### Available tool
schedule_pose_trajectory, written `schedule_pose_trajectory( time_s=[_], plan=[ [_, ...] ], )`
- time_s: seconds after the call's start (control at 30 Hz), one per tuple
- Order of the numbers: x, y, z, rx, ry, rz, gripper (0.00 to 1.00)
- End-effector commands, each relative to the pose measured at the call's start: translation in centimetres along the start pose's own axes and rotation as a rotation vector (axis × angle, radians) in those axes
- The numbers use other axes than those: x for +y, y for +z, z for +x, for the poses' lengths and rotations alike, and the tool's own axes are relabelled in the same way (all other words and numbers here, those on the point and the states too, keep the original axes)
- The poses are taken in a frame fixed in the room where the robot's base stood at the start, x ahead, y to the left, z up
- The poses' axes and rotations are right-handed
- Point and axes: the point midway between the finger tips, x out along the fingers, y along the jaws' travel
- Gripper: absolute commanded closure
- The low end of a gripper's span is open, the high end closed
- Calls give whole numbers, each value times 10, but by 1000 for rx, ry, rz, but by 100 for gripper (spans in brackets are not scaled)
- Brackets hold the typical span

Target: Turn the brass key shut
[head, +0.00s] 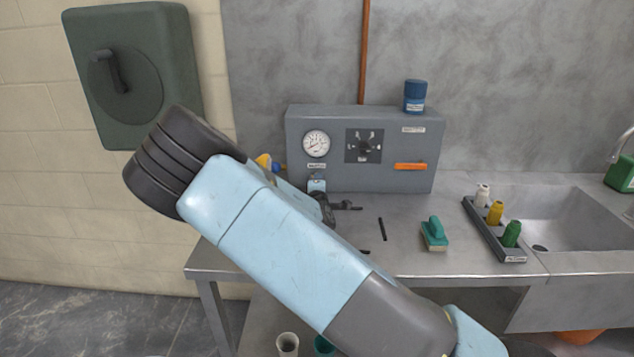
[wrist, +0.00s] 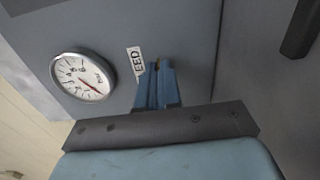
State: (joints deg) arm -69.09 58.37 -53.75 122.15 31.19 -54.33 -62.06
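I cannot make out the brass key for certain. A small yellow piece (head: 264,161) with a blue end shows just past my arm, left of the grey panel box (head: 365,120); I cannot tell if it is the key.
The box carries a black dial (head: 363,146), an orange bar (head: 410,166) and a blue jar (head: 415,96) on top. A green-handled brush (head: 434,234), a dark stick (head: 382,229) and a bottle rack (head: 495,232) are on the counter. A sink (head: 560,215) is right.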

Motion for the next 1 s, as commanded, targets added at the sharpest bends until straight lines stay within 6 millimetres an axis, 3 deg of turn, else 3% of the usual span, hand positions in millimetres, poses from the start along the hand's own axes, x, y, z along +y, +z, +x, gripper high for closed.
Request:
schedule_pose_trajectory(
  time_s=[0.63,0.7,0.9,1.0],
  plan=[
    [4,6,4,-11,9,50,100],
    [4,6,4,-11,9,50,89],
    [2,4,3,-7,5,48,70],
    [1,3,2,-6,3,48,70]
  ],
)
